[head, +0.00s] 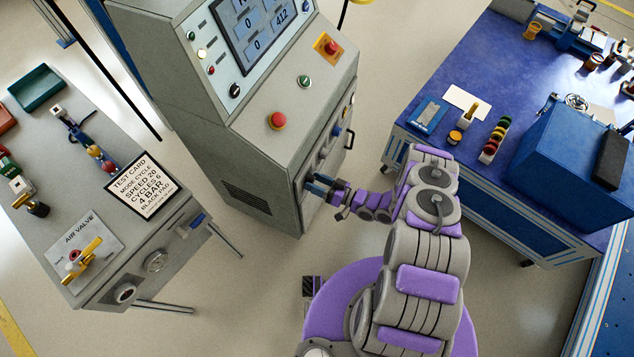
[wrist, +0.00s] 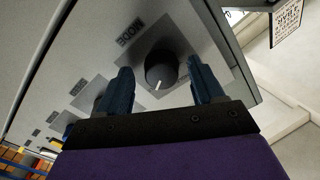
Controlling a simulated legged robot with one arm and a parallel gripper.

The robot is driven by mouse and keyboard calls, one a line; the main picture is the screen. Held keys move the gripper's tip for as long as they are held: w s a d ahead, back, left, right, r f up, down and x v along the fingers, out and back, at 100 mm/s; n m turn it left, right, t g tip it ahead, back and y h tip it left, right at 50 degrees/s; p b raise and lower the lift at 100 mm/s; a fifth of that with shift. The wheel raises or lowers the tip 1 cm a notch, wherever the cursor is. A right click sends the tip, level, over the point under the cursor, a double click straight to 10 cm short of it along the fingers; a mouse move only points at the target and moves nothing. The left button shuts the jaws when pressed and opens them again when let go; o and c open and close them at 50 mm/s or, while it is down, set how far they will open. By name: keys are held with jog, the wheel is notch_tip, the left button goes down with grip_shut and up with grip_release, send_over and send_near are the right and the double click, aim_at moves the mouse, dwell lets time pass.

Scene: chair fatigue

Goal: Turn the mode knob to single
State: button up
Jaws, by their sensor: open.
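The mode knob (wrist: 161,70) is a round dark knob with a white pointer line, on a grey plate below the word MODE in the wrist view. Its pointer is towards the lower left in that view. My gripper (wrist: 160,82) is open, with one blue finger on each side of the knob. I cannot tell whether the fingers touch it. In the head view my gripper (head: 314,184) is at the right side of the grey control cabinet (head: 225,140), and the knob is hidden there. The position labels around the knob are too small to read.
More labelled controls run along the same panel to the left in the wrist view. A test card (head: 143,186) reading MODE CYCLE lies on the left table (head: 110,245). A blue workbench (head: 480,75) with several items stands at the right. Bare floor lies between cabinet and bench.

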jog(key=shift+c, duration=0.2)
jog(key=c, duration=1)
jog(key=shift+d+n, duration=0.1)
jog(key=shift+n, duration=7.7)
